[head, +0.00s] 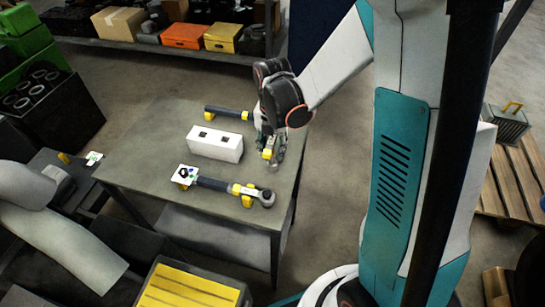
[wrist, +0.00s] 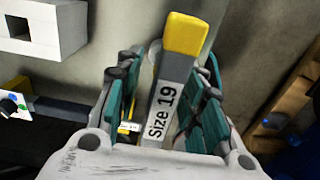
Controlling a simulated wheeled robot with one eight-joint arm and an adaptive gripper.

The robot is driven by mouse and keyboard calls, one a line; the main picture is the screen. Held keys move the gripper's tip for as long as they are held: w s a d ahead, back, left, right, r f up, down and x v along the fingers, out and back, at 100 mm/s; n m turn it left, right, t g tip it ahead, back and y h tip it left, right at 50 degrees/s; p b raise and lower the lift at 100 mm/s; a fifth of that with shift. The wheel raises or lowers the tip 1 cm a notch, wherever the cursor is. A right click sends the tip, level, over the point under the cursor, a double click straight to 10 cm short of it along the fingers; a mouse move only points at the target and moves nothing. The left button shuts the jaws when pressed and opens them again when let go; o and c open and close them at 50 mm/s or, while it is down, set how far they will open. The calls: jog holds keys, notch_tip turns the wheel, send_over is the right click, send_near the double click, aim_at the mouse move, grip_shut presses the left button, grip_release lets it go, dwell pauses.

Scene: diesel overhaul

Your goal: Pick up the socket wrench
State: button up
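My gripper (head: 268,140) is at the right side of the table, pointing down. In the wrist view, its teal fingers (wrist: 165,100) stand on both sides of a grey bar (wrist: 165,95) labelled "Size 19", with a yellow end (wrist: 186,34). A gap shows left of the bar; contact on the right is hard to tell. The palm hides the bar's lower end. In the head view, a dark-handled tool with a round head (head: 267,198) lies on yellow supports at the front. Another dark bar (head: 230,112) lies at the back. I cannot tell for certain which is the socket wrench.
A white block (head: 215,144) with square holes sits mid-table; it also shows in the wrist view (wrist: 45,22). A small marked card (head: 185,176) is at the front tool's left end. The table (head: 150,135) has bare room at left. A yellow-topped crate (head: 185,290) stands in front.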

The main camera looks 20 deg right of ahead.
jog(key=shift+f, duration=0.4)
grip_shut()
notch_tip(320, 180, up, 20)
jog(key=p, duration=0.5)
dwell(0.5)
